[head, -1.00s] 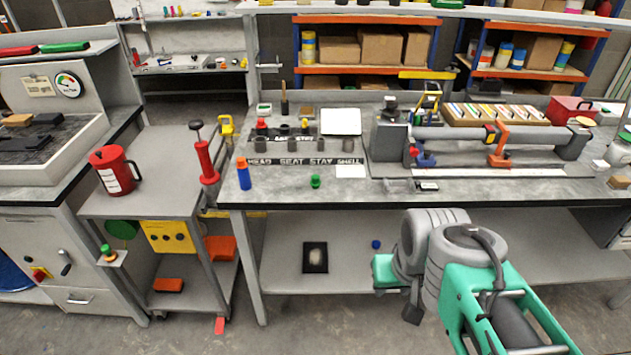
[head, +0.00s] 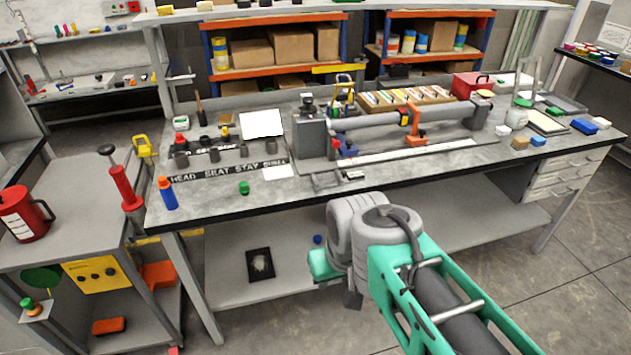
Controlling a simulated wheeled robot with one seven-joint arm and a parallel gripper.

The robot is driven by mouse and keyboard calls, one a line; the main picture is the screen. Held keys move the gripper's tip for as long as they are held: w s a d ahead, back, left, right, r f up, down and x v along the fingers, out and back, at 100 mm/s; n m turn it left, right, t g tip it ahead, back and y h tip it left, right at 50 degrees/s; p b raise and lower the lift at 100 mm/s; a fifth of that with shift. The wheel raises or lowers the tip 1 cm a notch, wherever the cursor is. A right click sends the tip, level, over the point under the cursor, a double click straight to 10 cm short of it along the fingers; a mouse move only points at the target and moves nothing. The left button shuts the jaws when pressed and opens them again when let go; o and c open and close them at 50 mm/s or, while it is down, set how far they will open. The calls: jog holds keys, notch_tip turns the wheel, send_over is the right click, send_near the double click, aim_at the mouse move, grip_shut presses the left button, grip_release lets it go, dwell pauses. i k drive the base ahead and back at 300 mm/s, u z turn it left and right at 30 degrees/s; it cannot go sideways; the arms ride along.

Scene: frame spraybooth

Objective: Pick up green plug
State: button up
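A small green plug (head: 244,187) stands on the grey workbench (head: 215,205) near its front edge, between a blue bottle with an orange cap (head: 167,193) and a white card (head: 278,171). My arm, teal and grey, reaches in from the lower right and ends in front of the bench, right of and below the plug. My gripper's fingers cannot be made out; the grey joints hide most of the arm's far end. Only a dark piece shows below them, well apart from the plug.
A grey cart on the left holds a red jug (head: 22,216) and a red upright tool (head: 124,186). Grey pipes in a fixture (head: 312,135) lie behind the plug to the right. A black strip with lettering (head: 225,171) lies behind it. The bench surface around the plug is clear.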

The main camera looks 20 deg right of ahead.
aim_at(243, 189)
jog(key=z, duration=0.05)
jog(key=k, duration=0.5)
jog(key=u, duration=1)
jog(key=i, duration=1.95)
jog(key=u, duration=0.05)
